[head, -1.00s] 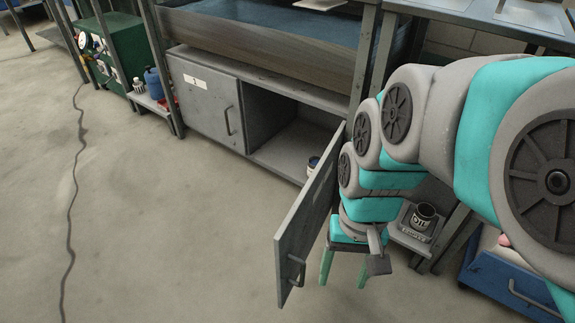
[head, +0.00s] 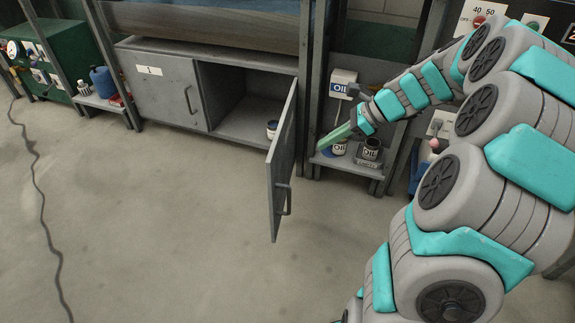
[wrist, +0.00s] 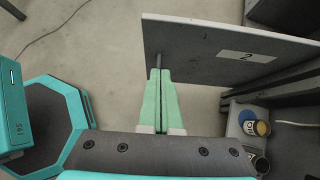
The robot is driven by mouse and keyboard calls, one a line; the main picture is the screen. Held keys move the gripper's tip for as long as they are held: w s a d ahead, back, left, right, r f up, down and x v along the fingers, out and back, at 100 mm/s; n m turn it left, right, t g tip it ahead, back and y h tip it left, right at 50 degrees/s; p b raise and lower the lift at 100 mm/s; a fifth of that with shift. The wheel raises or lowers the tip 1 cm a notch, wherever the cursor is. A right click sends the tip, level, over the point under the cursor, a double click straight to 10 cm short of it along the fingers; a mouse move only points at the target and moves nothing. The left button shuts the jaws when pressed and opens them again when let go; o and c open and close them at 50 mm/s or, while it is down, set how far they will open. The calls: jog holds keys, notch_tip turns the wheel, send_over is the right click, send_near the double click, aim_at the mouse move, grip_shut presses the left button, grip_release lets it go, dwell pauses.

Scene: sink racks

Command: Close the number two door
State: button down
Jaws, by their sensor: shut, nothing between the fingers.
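The number two door (head: 283,165) is a grey panel that stands wide open, swung out from the cabinet. Its handle (head: 287,199) is on the side facing my gripper. In the wrist view the door (wrist: 205,45) bears a white label reading 2, and the handle (wrist: 158,60) appears right by my fingertips. My gripper (head: 322,147) has green fingers pressed together and empty, right of the door in the head view. The fingers also show in the wrist view (wrist: 160,72). I cannot tell if they touch the door or handle.
The cabinet's left door (head: 166,92), labelled 1, is closed. A can (head: 272,130) stands in the open compartment. A low shelf (head: 345,167) with oil cans stands right of the door. The floor in front is clear, with a cable (head: 45,215) at left.

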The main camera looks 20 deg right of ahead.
send_near(275, 162)
notch_tip(275, 162, down, 4)
jog(key=shift+w+a+r+b, duration=0.1)
jog(key=shift+w+a+b, duration=0.15)
jog(key=shift+a, duration=0.75)
jog(key=shift+w+a+r+b, duration=0.15)
jog(key=shift+w+a, duration=0.25)
jog(key=shift+a, duration=0.55)
jog(key=shift+f, duration=0.1)
